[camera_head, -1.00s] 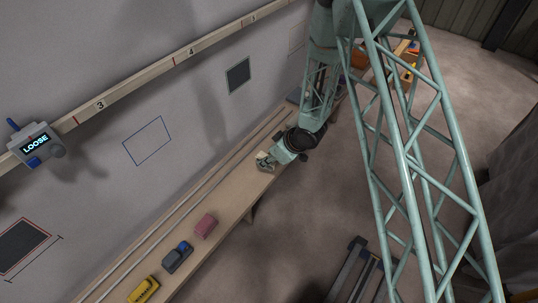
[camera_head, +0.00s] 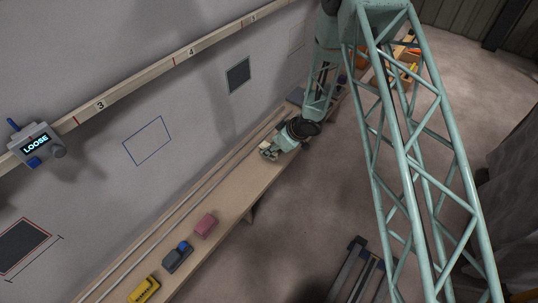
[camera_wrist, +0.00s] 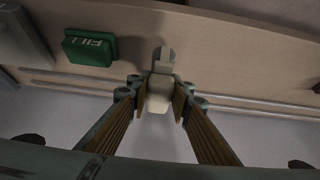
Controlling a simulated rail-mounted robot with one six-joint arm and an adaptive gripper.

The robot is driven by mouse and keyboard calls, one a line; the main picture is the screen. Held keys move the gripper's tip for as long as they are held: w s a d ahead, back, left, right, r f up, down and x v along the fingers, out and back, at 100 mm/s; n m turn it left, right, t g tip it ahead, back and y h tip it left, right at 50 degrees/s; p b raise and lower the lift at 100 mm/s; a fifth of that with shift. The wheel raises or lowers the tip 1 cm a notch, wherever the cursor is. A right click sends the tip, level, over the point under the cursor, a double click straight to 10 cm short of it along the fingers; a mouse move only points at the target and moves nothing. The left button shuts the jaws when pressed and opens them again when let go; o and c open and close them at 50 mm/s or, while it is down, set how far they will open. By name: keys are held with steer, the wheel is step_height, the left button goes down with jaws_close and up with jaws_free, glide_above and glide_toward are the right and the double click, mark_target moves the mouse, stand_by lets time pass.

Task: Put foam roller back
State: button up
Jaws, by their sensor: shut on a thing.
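My gripper (camera_head: 267,153) is over the far part of the long wooden shelf, close to the wall. In the wrist view, my gripper (camera_wrist: 160,98) is shut on a small cream foam roller (camera_wrist: 160,92), which sits between the two fingertips. The roller has a pale grey end toward the shelf board. I cannot tell whether it touches the shelf. In the head view it is a small pale patch at the fingertips.
The wooden shelf (camera_head: 226,188) runs along the wall. A pink block (camera_head: 205,225), a grey-blue tool (camera_head: 177,257) and a yellow block (camera_head: 144,289) stand nearer. A green block marked FILL (camera_wrist: 90,47) is beside my gripper. A display reading LOOSE (camera_head: 35,145) hangs left.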

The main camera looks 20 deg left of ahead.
steer(key=shift+f+b, duration=0.4)
steer(key=shift+f, duration=1.25)
steer(key=shift+f, duration=0.1)
steer(key=o, duration=0.8)
steer(key=shift+r, duration=0.2)
steer(key=p+v, duration=0.2)
steer(key=v, duration=1)
steer(key=shift+f, duration=0.1)
steer(key=shift+w, duration=0.1)
